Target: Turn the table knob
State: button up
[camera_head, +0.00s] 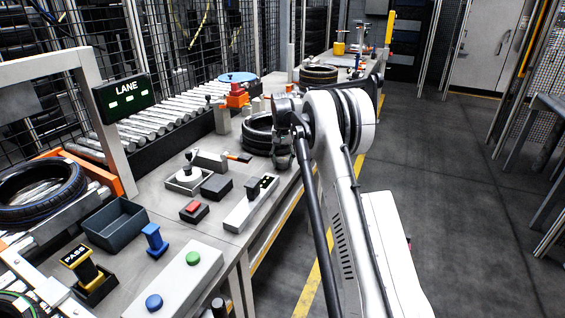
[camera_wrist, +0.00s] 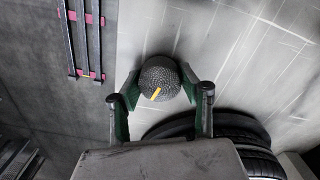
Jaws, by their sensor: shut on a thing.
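The table knob (camera_wrist: 160,74) is round, dark and knurled, with a yellow mark on its top slanting up to the right in the wrist view. My gripper (camera_wrist: 159,88) has one green-padded finger on each side of the knob and is shut on it. In the head view my gripper (camera_head: 282,152) is low at the table's right edge, beside the stacked tyres. The knob cannot be made out there, as my gripper and arm cover that spot.
Stacked black tyres (camera_head: 258,134) lie close to my gripper; they also show in the wrist view (camera_wrist: 240,128). A lever box (camera_head: 249,203), a red button (camera_head: 193,207) and a dark tray (camera_head: 115,224) stand nearer on the table.

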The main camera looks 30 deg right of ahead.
aim_at(282, 160)
jog(key=n, duration=0.4)
jog(key=shift+n, duration=2.5)
jog(key=o, duration=1.1)
jog(key=shift+o, duration=0.2)
jog(key=shift+r, duration=0.15)
notch_tip(282, 160, up, 12)
jog(key=shift+a, duration=0.1)
